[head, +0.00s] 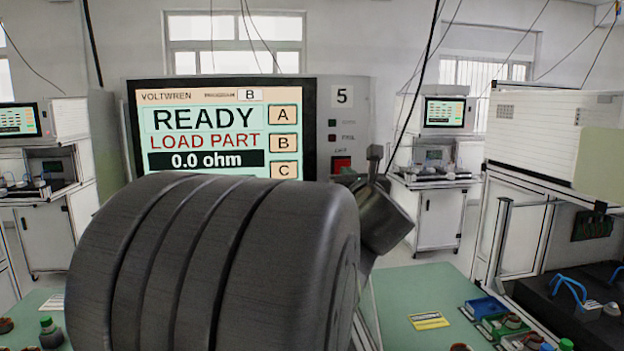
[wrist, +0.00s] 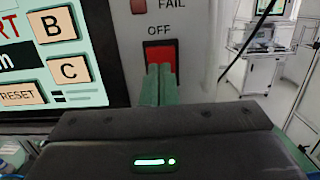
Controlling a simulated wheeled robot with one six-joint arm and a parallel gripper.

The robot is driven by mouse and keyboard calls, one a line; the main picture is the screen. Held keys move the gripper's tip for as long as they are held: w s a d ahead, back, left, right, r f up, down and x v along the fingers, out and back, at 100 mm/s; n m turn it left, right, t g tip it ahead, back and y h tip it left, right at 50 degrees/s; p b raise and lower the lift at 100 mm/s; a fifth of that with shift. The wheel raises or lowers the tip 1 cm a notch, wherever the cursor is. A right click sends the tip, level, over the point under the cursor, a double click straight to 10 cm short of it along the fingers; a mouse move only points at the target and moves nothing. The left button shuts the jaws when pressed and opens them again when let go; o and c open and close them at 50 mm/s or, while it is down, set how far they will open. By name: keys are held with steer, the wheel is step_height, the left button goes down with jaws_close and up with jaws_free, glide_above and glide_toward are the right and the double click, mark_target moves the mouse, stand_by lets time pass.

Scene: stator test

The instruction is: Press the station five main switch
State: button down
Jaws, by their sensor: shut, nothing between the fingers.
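The station five panel carries a "5" plate (head: 342,96) at its upper right. Its red main switch (head: 341,163) sits low on the right side, beside the screen. In the wrist view the red switch (wrist: 161,54) has the word OFF above it. My gripper (wrist: 158,72) is shut and empty, its greenish fingertips together just in front of the switch and overlapping its lower part. In the head view my gripper (head: 375,157) shows right of the switch. I cannot tell whether the fingertips touch it. My arm hides the area below the panel.
The screen (head: 220,115) reads READY, LOAD PART, 0.0 ohm, with program B. A green bench (head: 405,285) holds a yellow label (head: 429,320) and a blue tray (head: 485,307) at right. Other stations stand behind. A dark cable hangs beside the panel.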

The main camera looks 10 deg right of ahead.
steer(key=w, duration=0.2)
steer(key=shift+w+r, duration=0.15)
steer(key=shift+w, duration=0.15)
steer(key=shift+w+r, duration=0.1)
stand_by(0.4)
steer(key=shift+a+b, duration=0.15)
steer(key=shift+b, duration=0.25)
